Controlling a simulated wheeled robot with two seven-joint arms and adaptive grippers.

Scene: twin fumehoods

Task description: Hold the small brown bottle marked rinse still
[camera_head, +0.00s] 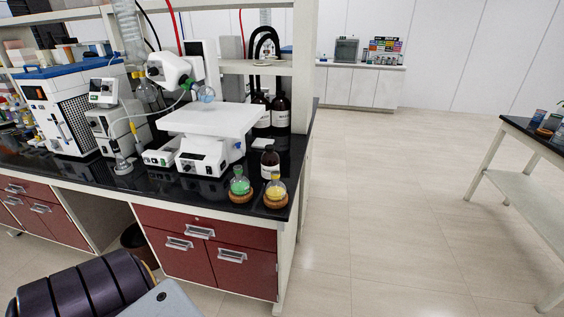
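A small brown bottle (270,161) with a dark cap and a white label stands upright on the black bench top (215,203), near its right end. The writing on its label is too small to read. Neither of my grippers shows in the head view, and nothing is touching the bottle.
Round flasks with green (240,184) and yellow (275,190) liquid sit on cork rings in front of the bottle. Larger brown bottles (281,112) stand behind it. A white instrument (203,155) is to its left. Open floor (400,210) lies right of the bench, before another table (530,135).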

